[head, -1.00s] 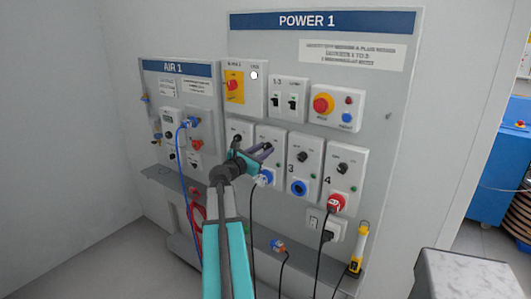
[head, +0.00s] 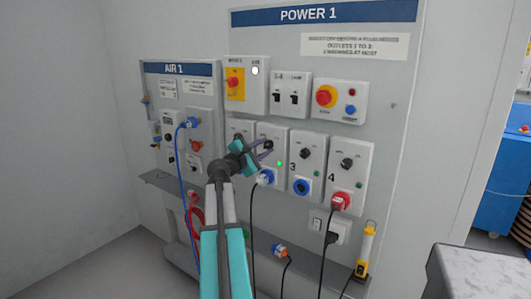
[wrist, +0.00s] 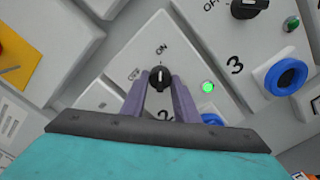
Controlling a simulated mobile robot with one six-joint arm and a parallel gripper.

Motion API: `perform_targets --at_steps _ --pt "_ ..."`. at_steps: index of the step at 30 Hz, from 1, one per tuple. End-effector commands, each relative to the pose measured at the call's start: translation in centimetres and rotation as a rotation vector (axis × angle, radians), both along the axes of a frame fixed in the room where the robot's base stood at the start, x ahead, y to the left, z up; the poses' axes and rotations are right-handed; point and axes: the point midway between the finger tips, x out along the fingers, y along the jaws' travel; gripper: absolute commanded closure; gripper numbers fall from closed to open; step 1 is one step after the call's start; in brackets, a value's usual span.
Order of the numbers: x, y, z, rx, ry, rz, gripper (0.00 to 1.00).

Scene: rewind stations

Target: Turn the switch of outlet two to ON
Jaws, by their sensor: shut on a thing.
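The switch of outlet two, a black knob, shows in the wrist view (wrist: 160,79) between the two purple fingers of my gripper (wrist: 160,86). The fingers are shut on it. Its white mark points up toward the printed ON, with OFF to the left. The green lamp (wrist: 208,87) of outlet two is lit; in the head view the lamp (head: 279,163) also glows. In the head view my gripper (head: 266,147) is at the upper part of the outlet two box (head: 274,133) and partly hides it. A blue plug (head: 265,177) sits in this outlet's socket.
Outlet three (head: 307,152) and outlet four (head: 347,166), with a red plug (head: 340,201), stand close on the right. Breaker switches (head: 285,97) and a red emergency button (head: 325,96) are above. Black cables hang below. A grey block (head: 480,265) stands at lower right.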

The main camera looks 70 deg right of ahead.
Motion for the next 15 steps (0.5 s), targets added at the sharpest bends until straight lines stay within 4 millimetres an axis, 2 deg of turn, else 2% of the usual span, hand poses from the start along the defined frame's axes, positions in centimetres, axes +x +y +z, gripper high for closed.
perform_targets --at_steps 1,14,15 --pt "-0.36 0.17 -0.47 0.004 -0.013 -0.011 0.95" --pt "-0.46 0.15 -0.33 0.000 -0.027 -0.011 0.95" --pt "-0.46 0.14 -0.33 0.000 -0.027 -0.011 0.71"
